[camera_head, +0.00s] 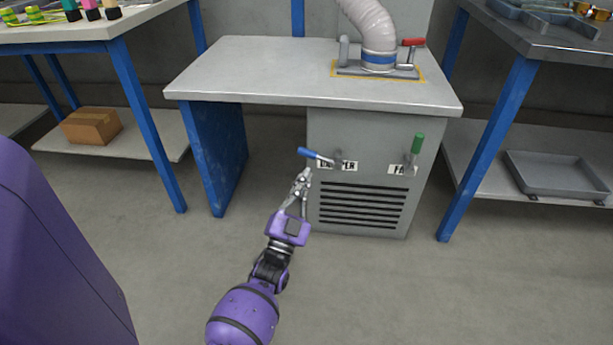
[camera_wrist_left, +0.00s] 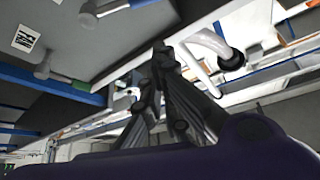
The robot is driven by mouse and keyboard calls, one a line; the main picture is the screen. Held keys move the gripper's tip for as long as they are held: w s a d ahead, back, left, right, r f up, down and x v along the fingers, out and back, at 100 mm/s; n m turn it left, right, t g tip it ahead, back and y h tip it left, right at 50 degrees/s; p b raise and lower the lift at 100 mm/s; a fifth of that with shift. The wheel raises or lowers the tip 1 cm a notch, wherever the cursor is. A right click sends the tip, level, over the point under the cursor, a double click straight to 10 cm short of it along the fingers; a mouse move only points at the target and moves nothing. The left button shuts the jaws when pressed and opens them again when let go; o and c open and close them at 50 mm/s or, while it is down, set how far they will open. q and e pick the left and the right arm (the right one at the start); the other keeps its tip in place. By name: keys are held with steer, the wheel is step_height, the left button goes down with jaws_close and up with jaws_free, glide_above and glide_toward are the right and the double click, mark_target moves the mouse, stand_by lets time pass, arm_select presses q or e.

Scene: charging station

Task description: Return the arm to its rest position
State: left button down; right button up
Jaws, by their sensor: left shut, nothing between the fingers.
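My left gripper (camera_head: 304,175) is shut and empty. In the head view it appears just left of the grey cabinet's front, below the blue-handled lever (camera_head: 310,154), with a visible gap to the handle. The blue handle points left, and its lever partly covers a label. In the left wrist view my shut fingers (camera_wrist_left: 160,48) point up in the picture, and the blue-handled lever (camera_wrist_left: 95,14) shows at the top, apart from them. My purple left arm reaches up from the bottom of the head view. My right gripper is not in view.
The grey cabinet (camera_head: 330,219) stands under a workbench (camera_head: 250,80) with a hose (camera_head: 373,25) and red-handled clamp. A green-handled lever (camera_head: 417,146) stands upright. Side benches hold a cardboard box (camera_head: 91,126) and grey tray (camera_head: 560,173). Floor is clear around my arm.

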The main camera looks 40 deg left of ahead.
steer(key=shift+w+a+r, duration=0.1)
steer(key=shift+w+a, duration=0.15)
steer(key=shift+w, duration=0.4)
